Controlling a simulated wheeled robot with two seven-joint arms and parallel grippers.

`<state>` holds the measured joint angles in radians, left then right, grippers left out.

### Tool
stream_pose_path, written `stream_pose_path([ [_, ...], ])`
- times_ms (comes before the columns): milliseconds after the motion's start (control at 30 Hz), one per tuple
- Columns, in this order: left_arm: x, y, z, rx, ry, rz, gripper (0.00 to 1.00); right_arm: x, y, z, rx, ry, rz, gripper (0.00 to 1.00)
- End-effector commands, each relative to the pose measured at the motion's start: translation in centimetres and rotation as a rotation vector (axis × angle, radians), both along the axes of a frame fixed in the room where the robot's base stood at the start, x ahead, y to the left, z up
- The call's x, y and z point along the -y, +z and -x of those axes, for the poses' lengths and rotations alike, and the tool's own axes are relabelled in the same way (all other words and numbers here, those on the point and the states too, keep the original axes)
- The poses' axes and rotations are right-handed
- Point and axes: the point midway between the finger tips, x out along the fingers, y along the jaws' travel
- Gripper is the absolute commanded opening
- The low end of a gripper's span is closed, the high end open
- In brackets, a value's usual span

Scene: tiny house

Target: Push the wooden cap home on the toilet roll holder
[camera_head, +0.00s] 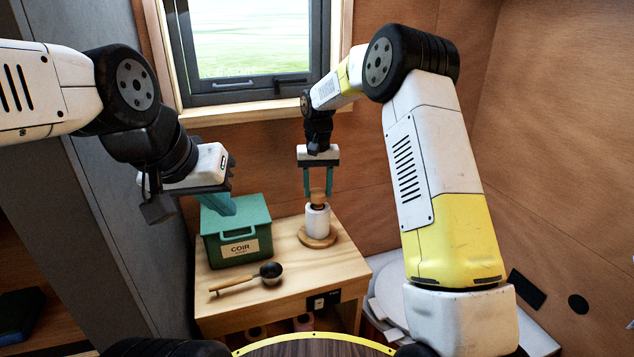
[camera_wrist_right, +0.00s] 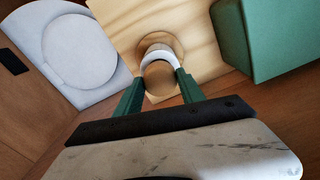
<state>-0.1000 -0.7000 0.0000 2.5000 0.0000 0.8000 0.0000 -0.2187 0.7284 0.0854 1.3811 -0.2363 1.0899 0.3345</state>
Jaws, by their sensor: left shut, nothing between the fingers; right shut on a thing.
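The toilet roll holder stands upright on the small wooden table, its round wooden base (camera_head: 318,238) under a white roll (camera_head: 317,221). The wooden cap (camera_head: 318,195) is at the top of the holder, with a dark band between it and the roll. My right gripper (camera_head: 318,193) is above the holder, pointing down, its green fingers shut on the cap. In the right wrist view the cap (camera_wrist_right: 158,78) sits between the fingertips, over the white roll (camera_wrist_right: 153,56). My left gripper (camera_head: 222,206) is shut and empty, near the green box at the left.
The green COIR box (camera_head: 236,231) stands on the table (camera_head: 310,270) left of the holder. A scoop (camera_head: 252,279) with a wooden handle lies in front of it. A white toilet (camera_head: 390,295) is right of the table. The window and wooden wall are behind.

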Motion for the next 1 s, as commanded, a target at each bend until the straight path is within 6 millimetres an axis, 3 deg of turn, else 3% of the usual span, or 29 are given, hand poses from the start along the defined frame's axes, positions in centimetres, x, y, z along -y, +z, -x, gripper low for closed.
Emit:
stream_pose_path([
  [633,0.0,0.0,0.0,0.000,0.000,0.000,0.00,0.0,-1.7,0.1,-0.002,0.000,0.001,0.07],
  [667,0.0,0.0,0.0,0.000,0.000,0.000,0.00,0.0,-1.6,0.0,-0.001,0.000,0.001,0.52],
  [733,0.0,0.0,0.0,0.000,0.000,0.000,0.00,0.0,-1.6,0.0,-0.001,0.000,0.001,0.65],
  [767,0.0,0.0,0.0,0.000,0.000,0.000,0.00,0.0,-1.6,0.0,-0.001,0.000,0.000,0.71],
  [1000,0.0,0.0,0.0,0.000,0.000,0.000,0.00,0.0,-1.6,0.0,-0.001,0.000,0.000,0.71],
])
